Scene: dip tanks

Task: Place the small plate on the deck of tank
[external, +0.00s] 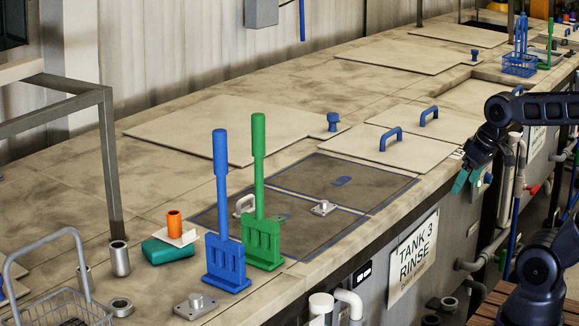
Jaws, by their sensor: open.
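Two small grey metal plates with a short peg are in view, and I cannot tell which one the task means. One plate (323,208) lies on the dark, blue-outlined panel (370,183) above the tank 3 sign. The other plate (195,306) lies on the pale deck (150,215) near the front edge, at the bottom of the picture. My gripper (466,181), with teal fingers, hangs at the right, in front of the deck's edge and apart from both plates. Its fingers are open and I see nothing between them.
A blue rack tool (226,262) and a green one (263,242) stand upright between the plates. A wire basket (60,308), metal cylinders (120,258), a teal block (167,250) and an orange cup (174,223) are at left. Blue-handled lids (420,118) lie behind.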

